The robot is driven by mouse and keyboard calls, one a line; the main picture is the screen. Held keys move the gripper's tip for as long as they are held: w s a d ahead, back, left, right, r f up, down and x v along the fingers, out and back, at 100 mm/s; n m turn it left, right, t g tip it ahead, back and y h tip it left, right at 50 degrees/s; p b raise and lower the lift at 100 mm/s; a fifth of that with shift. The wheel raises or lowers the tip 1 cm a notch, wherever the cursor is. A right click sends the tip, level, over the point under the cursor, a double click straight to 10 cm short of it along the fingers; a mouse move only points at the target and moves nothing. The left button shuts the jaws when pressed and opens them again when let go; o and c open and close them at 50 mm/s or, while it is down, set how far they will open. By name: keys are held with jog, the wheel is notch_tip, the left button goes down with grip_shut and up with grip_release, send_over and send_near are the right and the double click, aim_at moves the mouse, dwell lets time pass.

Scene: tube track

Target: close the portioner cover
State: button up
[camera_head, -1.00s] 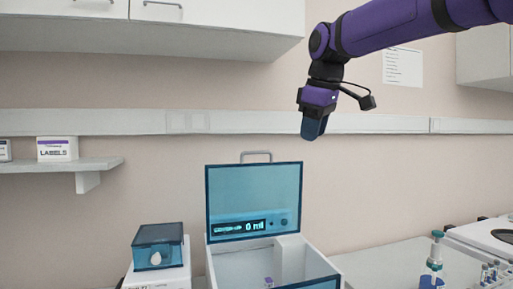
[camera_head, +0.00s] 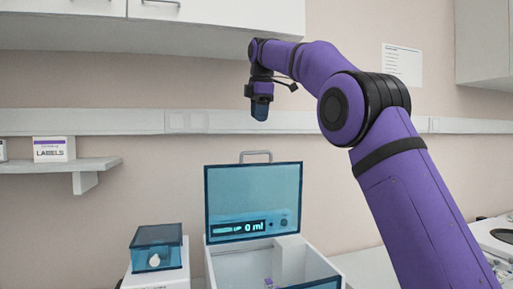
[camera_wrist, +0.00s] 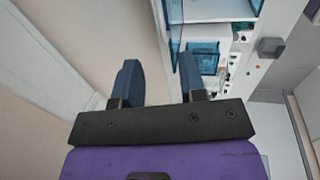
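The portioner is a white box (camera_head: 225,265) with a see-through blue cover (camera_head: 252,182), seen in the head view at the lower middle. The cover stands upright, open, at the back of the box, with a grey handle (camera_head: 256,152) on its top edge. A display reading "0 ml" shows through the cover. My gripper (camera_head: 260,116) hangs in the air above the cover's handle, apart from it, fingers pointing down. In the wrist view its two dark blue fingers (camera_wrist: 160,75) are spread, with nothing between them.
A smaller blue-lidded box (camera_head: 157,248) stands left of the portioner. A shelf (camera_head: 75,165) with a labels box (camera_head: 54,149) is on the left wall. White wall cabinets (camera_head: 215,20) hang above my gripper. Tubes stand at the lower right, partly behind my arm.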

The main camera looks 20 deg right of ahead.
jog(key=x, duration=1)
jog(key=shift+w+f, duration=0.15)
jog(key=shift+f, duration=0.2)
grip_shut()
